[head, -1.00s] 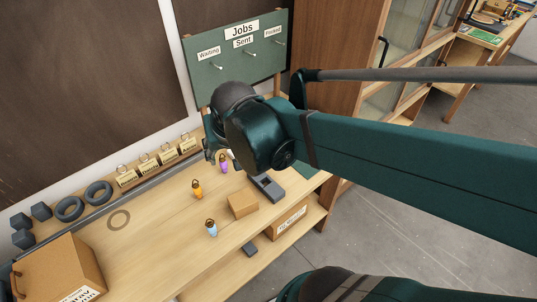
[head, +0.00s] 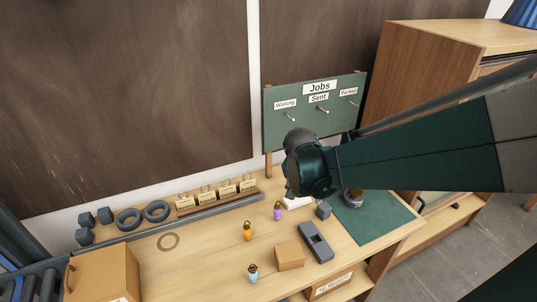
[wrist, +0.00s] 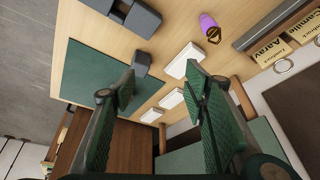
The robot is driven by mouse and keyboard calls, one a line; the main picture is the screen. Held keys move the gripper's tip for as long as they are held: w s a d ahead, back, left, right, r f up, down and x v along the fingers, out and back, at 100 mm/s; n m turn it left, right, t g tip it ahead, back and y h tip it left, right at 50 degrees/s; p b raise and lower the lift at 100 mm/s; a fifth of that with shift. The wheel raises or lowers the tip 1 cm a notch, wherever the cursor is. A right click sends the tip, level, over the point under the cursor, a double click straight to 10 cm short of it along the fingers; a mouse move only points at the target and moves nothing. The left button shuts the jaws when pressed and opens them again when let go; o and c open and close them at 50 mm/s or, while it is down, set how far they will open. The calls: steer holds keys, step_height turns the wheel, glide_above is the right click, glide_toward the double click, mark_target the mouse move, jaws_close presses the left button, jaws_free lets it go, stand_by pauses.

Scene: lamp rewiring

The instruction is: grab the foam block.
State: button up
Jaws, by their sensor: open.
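A small dark grey cube (head: 323,210), which looks like the foam block, sits on the bench beside the green mat's corner. In the wrist view the cube (wrist: 142,61) is beyond the left fingertip, apart from it. My gripper (wrist: 160,86) is open, with nothing between its fingers. In the head view my gripper (head: 293,188) is mostly hidden by my wrist, above the bench, left of the cube. Similar dark grey cubes (head: 86,220) stand at the bench's far left, so I cannot be certain which is meant.
A slotted grey block (head: 316,241), a tan box (head: 289,255) and a purple bottle (head: 277,211) are nearby. White cards (wrist: 183,60) lie under my fingers. The jobs board (head: 316,108) stands behind.

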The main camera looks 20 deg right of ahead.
mark_target(324, 206)
steer(key=w+d+f+m+g+h, duration=0.1)
steer(key=d+f+m+g, duration=0.1)
steer(key=d+f+m, duration=0.3)
steer(key=shift+d+f+p, duration=0.3)
steer(key=shift+d+f, duration=1)
steer(key=shift+d, duration=0.4)
steer(key=shift+w+f, duration=0.1)
steer(key=shift+w, duration=0.05)
steer(key=shift+x, duration=1.2)
steer(key=shift+f, duration=0.1)
steer(key=shift+b+x, duration=0.55)
steer(key=shift+x, duration=1.95)
steer(key=c, duration=0.8)
